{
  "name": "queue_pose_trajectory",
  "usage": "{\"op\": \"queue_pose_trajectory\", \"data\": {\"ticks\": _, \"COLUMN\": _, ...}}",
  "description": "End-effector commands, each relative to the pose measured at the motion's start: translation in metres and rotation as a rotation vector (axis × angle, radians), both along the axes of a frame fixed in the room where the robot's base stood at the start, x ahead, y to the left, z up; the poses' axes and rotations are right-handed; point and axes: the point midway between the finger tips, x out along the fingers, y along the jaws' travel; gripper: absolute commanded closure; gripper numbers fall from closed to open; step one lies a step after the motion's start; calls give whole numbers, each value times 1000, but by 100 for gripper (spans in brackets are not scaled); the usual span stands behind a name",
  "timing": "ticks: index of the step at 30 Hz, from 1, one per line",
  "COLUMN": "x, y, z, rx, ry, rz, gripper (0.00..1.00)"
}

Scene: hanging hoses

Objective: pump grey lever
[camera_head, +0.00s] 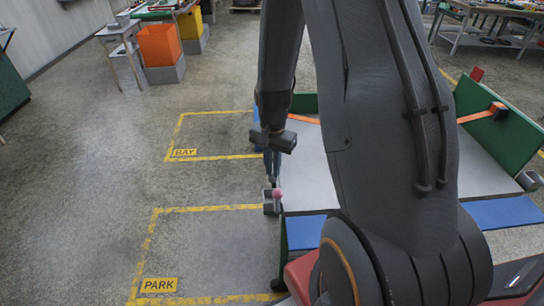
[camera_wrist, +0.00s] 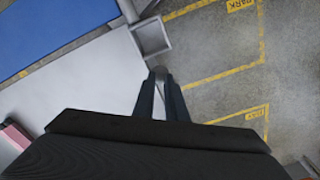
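My gripper (camera_head: 272,172) points down at the left edge of the pale-topped table (camera_head: 304,185) in the head view. In the wrist view its two dark fingers (camera_wrist: 160,80) lie close together, with a narrow light strip between them and a grey rounded bit at the tips. I cannot tell whether they hold anything. Just below the gripper in the head view are a small grey open box (camera_head: 270,208) and a pink ball (camera_head: 278,194). I cannot make out a grey lever for sure.
A blue strip (camera_head: 306,232) runs along the table's near side. Green panels (camera_head: 500,122) stand at its right. Yellow floor outlines marked BAY (camera_head: 185,152) and PARK (camera_head: 159,285) lie to the left on clear floor. My arm hides much of the table.

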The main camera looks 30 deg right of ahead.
Motion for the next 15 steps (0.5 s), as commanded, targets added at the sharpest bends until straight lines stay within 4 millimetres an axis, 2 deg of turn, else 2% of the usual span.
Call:
{"op": "queue_pose_trajectory", "data": {"ticks": 9, "x": 1, "y": -1, "z": 28, "rx": 0, "ry": 1, "rz": 0, "gripper": 89}}
{"op": "queue_pose_trajectory", "data": {"ticks": 15, "x": 2, "y": -1, "z": 33, "rx": 0, "ry": 1, "rz": 0, "gripper": 89}}
